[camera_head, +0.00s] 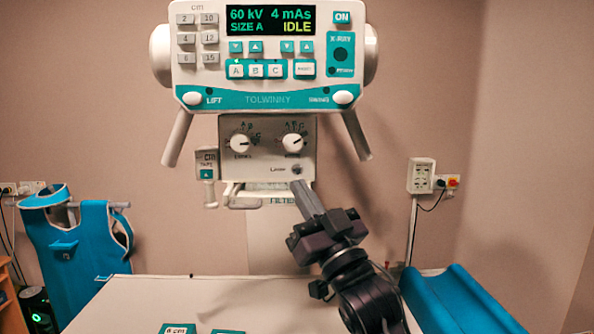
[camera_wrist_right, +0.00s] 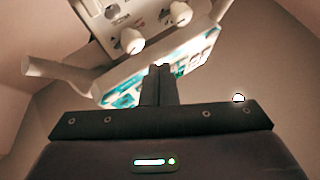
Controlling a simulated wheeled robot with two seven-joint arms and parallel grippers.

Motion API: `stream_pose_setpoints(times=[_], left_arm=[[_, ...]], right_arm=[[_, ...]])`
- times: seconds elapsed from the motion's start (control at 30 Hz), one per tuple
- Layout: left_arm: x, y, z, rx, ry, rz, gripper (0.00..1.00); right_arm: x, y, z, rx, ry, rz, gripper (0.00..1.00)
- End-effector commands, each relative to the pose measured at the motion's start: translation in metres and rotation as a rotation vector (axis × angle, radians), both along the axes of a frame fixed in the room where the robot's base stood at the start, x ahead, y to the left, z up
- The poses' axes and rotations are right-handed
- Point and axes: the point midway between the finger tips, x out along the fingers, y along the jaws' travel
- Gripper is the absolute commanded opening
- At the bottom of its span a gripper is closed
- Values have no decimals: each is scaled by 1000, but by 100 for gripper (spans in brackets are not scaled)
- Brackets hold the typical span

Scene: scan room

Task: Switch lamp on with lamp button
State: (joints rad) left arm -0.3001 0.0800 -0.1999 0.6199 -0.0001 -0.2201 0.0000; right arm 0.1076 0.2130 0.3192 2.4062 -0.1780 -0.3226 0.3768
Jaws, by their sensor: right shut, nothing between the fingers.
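The lamp button (camera_head: 297,169) is a small round grey button beside the "Lamp" label, at the lower right of the grey two-knob panel (camera_head: 257,160) in the head view. My right gripper (camera_head: 299,186) is shut and empty. Its fingertips point up and show just below the button in the head view; I cannot tell whether they touch the panel. In the right wrist view, the shut fingers (camera_wrist_right: 160,70) point towards the underside of the machine; I cannot make out the button there. My left gripper is not in view.
The X-ray head (camera_head: 265,70) with its display, buttons and two hanging handles is above the panel. A white table (camera_head: 200,290) is below, with teal-marked cassettes near its front. A blue apron (camera_head: 75,245) hangs at left; a blue cushion (camera_head: 460,300) is at right.

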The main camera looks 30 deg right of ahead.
Motion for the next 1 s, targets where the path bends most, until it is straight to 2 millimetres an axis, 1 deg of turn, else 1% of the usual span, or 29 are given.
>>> stream_pose_setpoints(times=[0.3,0.5,0.7,1.0], left_arm=[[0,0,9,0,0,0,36],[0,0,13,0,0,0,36],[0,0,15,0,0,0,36],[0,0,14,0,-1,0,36]], right_arm=[[38,-24,1,0,1,-1,0],[57,-35,1,1,0,-1,0],[67,-41,0,1,1,-1,0],[68,-42,0,0,0,0,0]])
